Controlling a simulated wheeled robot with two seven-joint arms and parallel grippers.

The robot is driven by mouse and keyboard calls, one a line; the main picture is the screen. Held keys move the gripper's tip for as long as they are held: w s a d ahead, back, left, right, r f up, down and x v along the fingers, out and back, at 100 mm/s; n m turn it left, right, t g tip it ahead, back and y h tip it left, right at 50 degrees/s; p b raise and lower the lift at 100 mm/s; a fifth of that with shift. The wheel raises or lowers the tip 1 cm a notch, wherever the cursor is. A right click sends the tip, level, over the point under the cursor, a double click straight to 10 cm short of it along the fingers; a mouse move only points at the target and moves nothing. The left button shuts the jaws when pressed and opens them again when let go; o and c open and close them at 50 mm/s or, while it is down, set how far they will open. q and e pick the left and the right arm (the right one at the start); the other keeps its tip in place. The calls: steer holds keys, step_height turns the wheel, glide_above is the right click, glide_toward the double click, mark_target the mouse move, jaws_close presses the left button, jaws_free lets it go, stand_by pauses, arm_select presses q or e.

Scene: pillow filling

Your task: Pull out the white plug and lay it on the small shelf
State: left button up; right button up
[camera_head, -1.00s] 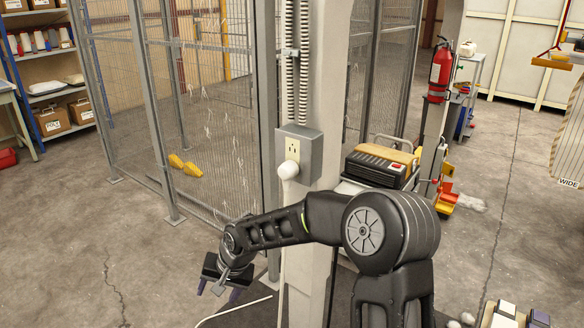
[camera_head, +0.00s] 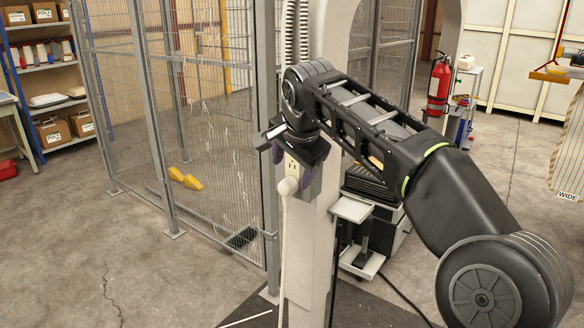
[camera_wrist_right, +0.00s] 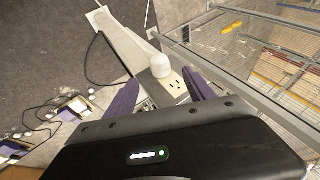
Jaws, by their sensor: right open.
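The white plug (camera_head: 287,186) sits in the socket of a grey outlet box (camera_head: 304,190) on the pale post, with its white cord hanging down. My right gripper (camera_head: 292,168) is open and empty at the box, with its dark purple fingers just above the plug. In the right wrist view the plug (camera_wrist_right: 160,66) shows between the spread fingers, beside the bare upper outlet (camera_wrist_right: 177,85). I cannot tell whether a finger touches it. A small pale shelf (camera_head: 352,209) stands right of the post, below the box. My left gripper is out of view.
A mesh fence (camera_head: 215,130) stands close behind and left of the post (camera_head: 308,260). A dark machine (camera_head: 368,180) stands behind the shelf, partly hidden by my right arm. A red fire extinguisher (camera_head: 439,83) is further back. The floor at left is mostly clear.

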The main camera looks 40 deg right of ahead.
mark_target(287, 184)
steer(key=shift+f, duration=0.1)
steer(key=shift+p+x, duration=0.3)
steer(key=shift+x, duration=3.6)
steer(key=shift+c, duration=0.2)
jaws_close()
steer(key=shift+a, duration=0.25)
steer(key=a+b, duration=0.1)
steer(key=a, duration=0.1)
steer(key=s+a+b, duration=0.1)
steer(key=a, duration=0.1)
steer(key=shift+s+a, duration=0.2)
steer(key=shift+a, duration=0.05)
